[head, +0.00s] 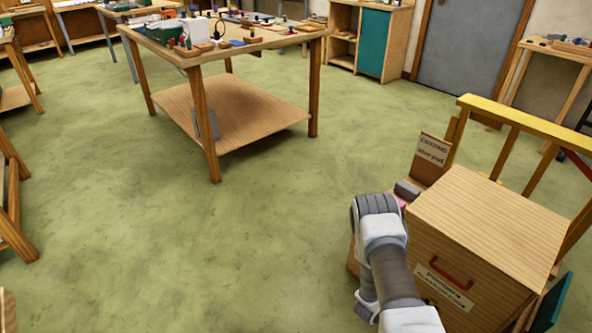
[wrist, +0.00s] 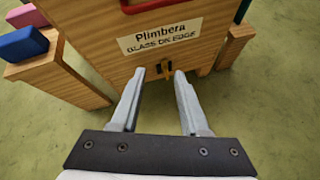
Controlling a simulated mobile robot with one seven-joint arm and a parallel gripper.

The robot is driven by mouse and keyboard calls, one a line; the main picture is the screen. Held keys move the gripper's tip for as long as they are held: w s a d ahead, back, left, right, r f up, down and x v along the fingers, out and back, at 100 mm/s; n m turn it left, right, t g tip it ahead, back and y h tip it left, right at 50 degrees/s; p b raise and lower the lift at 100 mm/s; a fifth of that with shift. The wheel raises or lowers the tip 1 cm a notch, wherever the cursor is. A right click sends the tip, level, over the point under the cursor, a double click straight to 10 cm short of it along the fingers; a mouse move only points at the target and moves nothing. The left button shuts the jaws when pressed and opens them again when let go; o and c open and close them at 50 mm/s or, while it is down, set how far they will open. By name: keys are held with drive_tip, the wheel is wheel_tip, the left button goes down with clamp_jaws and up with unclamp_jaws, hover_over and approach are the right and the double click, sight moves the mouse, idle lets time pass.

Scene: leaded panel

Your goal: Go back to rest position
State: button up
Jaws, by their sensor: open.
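My gripper (wrist: 158,80) is open and empty in the wrist view, its two fingers apart. They point at the front of a wooden crate (wrist: 195,65) labelled "Plimbera, glass on edge" (wrist: 160,36). In the head view my arm reaches from the bottom edge to the left side of the crate (head: 490,215), and the fingers are hidden there.
A red handle (head: 450,274) is on the crate front. A yellow frame (head: 530,125) and a lettered sign (head: 432,150) stand behind it. A blue block (wrist: 24,43) sits on a wooden post. A cluttered workbench (head: 235,47) stands farther back. Green floor (head: 200,240) is clear at left.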

wheel_tip(320, 180, up, 32)
drive_tip(key=r+m+g+h, duration=0.1)
drive_tip(key=m+g, duration=0.4)
drive_tip(key=m, duration=0.7)
drive_tip(key=s+a+r+m+y, duration=0.25)
drive_tip(key=s+a+r, duration=0.2)
drive_tip(key=r, duration=0.25)
drive_tip(key=s+a+r+m+y, duration=0.2)
drive_tip(key=s+a+r+m, duration=0.1)
drive_tip(key=s+r, duration=0.25)
drive_tip(key=s+a+r+m+t+y, duration=0.2)
drive_tip(key=s+a+r+t+y, duration=0.1)
drive_tip(key=s+a+r, duration=0.3)
drive_tip(key=s+a+r+m+t+y, duration=0.2)
drive_tip(key=s+a+r+y, duration=0.2)
drive_tip(key=s+a, duration=0.3)
wheel_tip(320, 180, up, 13)
drive_tip(key=w+a+p, duration=0.1)
drive_tip(key=p, duration=1.2)
drive_tip(key=shift+w+a+f, duration=0.15)
drive_tip(key=shift+w+f, duration=0.05)
